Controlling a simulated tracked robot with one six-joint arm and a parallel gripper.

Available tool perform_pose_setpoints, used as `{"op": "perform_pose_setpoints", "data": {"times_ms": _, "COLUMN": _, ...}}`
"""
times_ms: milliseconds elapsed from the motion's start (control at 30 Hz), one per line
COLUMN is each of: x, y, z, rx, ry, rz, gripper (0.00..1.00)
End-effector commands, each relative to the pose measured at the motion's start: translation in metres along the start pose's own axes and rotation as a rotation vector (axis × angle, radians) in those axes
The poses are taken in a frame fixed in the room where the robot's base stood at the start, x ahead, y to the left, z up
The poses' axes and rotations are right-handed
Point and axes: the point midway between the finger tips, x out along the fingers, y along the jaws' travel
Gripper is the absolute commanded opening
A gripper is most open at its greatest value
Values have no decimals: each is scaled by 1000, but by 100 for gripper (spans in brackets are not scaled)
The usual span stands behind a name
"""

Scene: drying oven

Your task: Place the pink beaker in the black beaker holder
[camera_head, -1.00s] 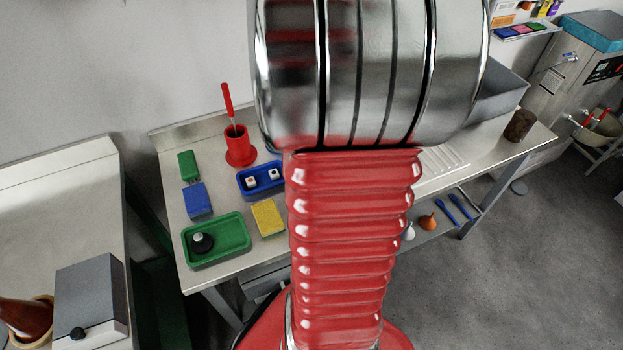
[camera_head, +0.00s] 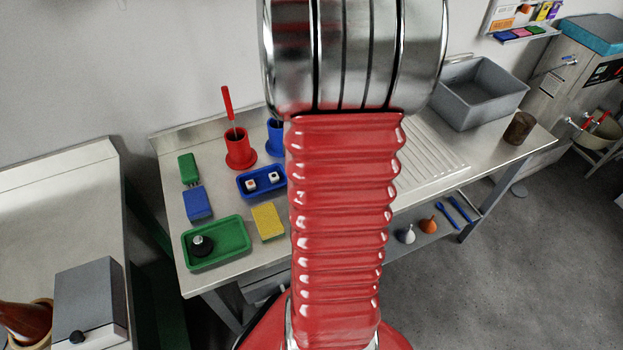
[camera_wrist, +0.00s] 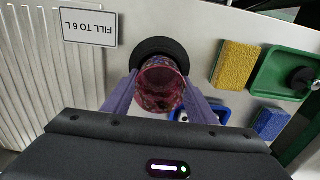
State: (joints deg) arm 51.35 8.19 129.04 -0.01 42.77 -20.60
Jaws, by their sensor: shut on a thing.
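The pink beaker (camera_wrist: 158,88) is in the middle of the wrist view, a translucent pink-red cup with dark speckles. The purple fingers of my gripper (camera_wrist: 159,96) are shut on it from both sides. The black beaker holder (camera_wrist: 160,46) shows as a dark round ring just beyond the beaker, on the pale worktop. The beaker overlaps the ring in the picture, and its base is hidden. I cannot tell whether it sits in the holder or hangs above it. In the head view my arm hides the beaker, the holder and my gripper.
A yellow sponge (camera_wrist: 236,66), a green tray (camera_wrist: 278,62) and a blue tray (camera_wrist: 183,113) lie to the right in the wrist view. A label (camera_wrist: 88,27) and ribbed draining board (camera_wrist: 40,70) lie left. The head view shows a red holder (camera_head: 239,150) and grey sink (camera_head: 482,108).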

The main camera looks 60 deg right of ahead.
Motion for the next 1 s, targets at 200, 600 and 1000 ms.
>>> {"op": "perform_pose_setpoints", "data": {"times_ms": 200, "x": 0, "y": 0, "z": 0, "rx": 0, "ry": 0, "rz": 0, "gripper": 22}}
{"op": "perform_pose_setpoints", "data": {"times_ms": 600, "x": 1, "y": 0, "z": 0, "rx": 0, "ry": 0, "rz": 0, "gripper": 71}}
{"op": "perform_pose_setpoints", "data": {"times_ms": 1000, "x": -8, "y": 0, "z": -1, "rx": -1, "ry": 2, "rz": 1, "gripper": 71}}
